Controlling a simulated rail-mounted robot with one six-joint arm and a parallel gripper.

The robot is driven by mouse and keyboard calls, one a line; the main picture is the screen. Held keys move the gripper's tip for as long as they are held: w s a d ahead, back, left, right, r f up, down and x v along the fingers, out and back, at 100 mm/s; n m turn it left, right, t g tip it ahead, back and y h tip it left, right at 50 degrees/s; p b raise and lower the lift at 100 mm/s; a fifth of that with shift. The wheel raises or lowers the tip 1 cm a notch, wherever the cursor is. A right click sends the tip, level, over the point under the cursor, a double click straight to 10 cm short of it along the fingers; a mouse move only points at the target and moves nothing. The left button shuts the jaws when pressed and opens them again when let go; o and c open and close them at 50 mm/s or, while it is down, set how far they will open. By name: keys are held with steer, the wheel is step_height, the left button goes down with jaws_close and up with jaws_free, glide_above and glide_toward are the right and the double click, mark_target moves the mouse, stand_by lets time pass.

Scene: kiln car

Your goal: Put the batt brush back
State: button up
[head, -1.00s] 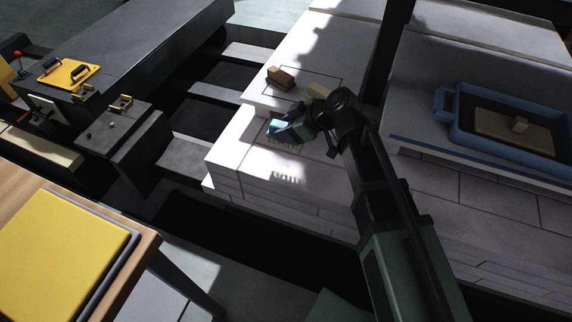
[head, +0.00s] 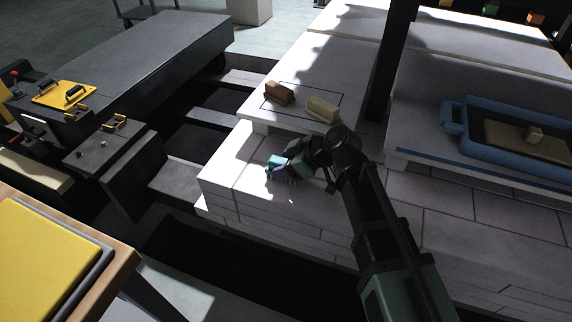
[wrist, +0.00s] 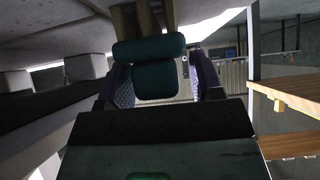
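The batt brush shows as a teal block (head: 277,166) at the end of my arm in the head view, low over the sunlit lower white ledge (head: 228,172). I cannot tell whether it touches the ledge. In the wrist view its dark green body (wrist: 152,62) sits between my gripper's two grey-blue padded fingers (wrist: 164,84), with tan strips beyond it. My gripper (head: 287,165) appears shut on the brush. The fingertips are small and partly hidden in the head view.
A brown block (head: 279,93) and a cream block (head: 322,107) lie on the upper white deck, by a thin outlined rectangle. A dark post (head: 390,65) stands behind my arm. A blue tray (head: 452,120) holding a tan slab is at right. Dark gaps lie left of the ledge.

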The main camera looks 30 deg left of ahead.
steer(key=shift+o, duration=1.1)
steer(key=shift+r, duration=0.1)
